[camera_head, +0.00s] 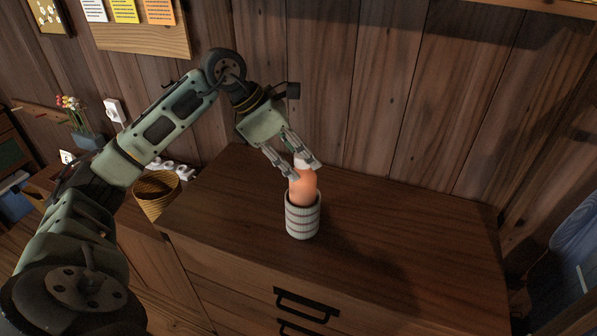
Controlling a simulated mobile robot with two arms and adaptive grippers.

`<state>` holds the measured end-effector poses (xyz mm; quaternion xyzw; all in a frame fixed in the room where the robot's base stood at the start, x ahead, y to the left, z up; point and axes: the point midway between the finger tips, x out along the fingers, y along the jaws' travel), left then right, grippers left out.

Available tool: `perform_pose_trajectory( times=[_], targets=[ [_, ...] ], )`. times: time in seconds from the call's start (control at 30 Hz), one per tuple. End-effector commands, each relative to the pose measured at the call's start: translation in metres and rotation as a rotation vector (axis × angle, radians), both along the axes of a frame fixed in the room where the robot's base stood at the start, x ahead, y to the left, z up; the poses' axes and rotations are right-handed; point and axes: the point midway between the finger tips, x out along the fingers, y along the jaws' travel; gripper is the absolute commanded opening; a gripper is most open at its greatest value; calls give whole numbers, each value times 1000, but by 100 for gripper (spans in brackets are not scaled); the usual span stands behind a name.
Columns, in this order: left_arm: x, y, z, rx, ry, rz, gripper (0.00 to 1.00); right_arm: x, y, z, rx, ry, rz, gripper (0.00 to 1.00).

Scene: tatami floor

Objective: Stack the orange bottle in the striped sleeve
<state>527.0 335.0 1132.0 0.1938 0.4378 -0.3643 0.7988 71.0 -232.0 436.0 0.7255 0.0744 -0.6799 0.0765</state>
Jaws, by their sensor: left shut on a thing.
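The orange bottle (303,188) stands upright with its lower part hidden inside the striped sleeve (303,219). The sleeve is a white and grey banded cylinder on the wooden dresser top. My left gripper (305,171) reaches in from the upper left and is shut on the top of the bottle, near its pale cap. How deep the bottle sits in the sleeve is hidden by the sleeve wall. My right gripper is not in the picture.
The dresser top (420,230) is clear around the sleeve, with most free room to the right. A woven basket (156,194) and a flower pot (88,140) are at the left. A plank wall rises behind the dresser.

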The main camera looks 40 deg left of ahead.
Motion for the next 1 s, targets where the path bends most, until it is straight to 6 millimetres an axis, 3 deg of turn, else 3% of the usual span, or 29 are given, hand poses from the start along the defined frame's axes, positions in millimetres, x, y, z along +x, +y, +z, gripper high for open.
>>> perform_pose_trajectory(
  times=[0.43,0.97,1.0],
  targets=[
    [0,-1,-41,-3,-2,-1,0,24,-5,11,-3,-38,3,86],
    [1,0,-50,-2,-5,-1,0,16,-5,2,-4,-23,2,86],
    [0,0,-52,-1,-2,-1,30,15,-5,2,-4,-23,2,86]
  ],
)
